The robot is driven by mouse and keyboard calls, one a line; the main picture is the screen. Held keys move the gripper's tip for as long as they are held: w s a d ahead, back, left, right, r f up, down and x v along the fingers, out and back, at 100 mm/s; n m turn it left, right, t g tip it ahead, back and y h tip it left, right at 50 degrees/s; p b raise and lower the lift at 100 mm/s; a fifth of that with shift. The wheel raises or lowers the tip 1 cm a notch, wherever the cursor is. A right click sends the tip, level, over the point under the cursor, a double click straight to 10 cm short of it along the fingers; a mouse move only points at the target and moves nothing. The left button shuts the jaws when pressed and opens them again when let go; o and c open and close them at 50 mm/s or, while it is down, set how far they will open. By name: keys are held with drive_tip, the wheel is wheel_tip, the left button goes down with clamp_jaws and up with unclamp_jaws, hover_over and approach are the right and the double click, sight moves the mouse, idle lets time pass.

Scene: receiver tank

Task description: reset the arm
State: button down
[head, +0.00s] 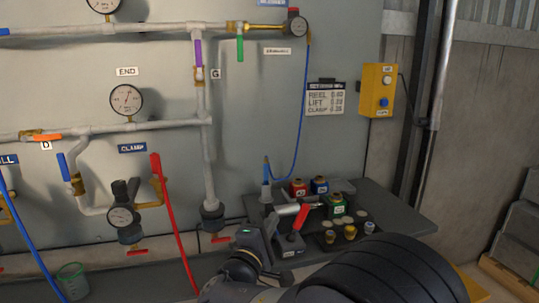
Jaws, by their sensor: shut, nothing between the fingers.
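My arm reaches in from the bottom right, with its dark ribbed part large in front. My gripper (271,224) is small and dark, low in the picture near the left end of the grey shelf (400,222). It is shut with nothing held. Its fingertips are hard to make out against the dark things behind. A grey tool with a red handle (302,216) shows just right of it; I cannot tell the gap between them.
The shelf holds red (297,188), blue (319,186) and green (337,205) containers and several small caps. A yellow button box (378,90) hangs on the wall.

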drive_tip(key=s+a+f+n+t, duration=0.1)
drive_tip(key=s+a+f+n, duration=0.1)
drive_tip(key=a, duration=0.4)
drive_tip(key=shift+s+f+p, duration=0.2)
drive_tip(key=shift+f+p, duration=0.1)
drive_tip(key=shift+f, duration=0.45)
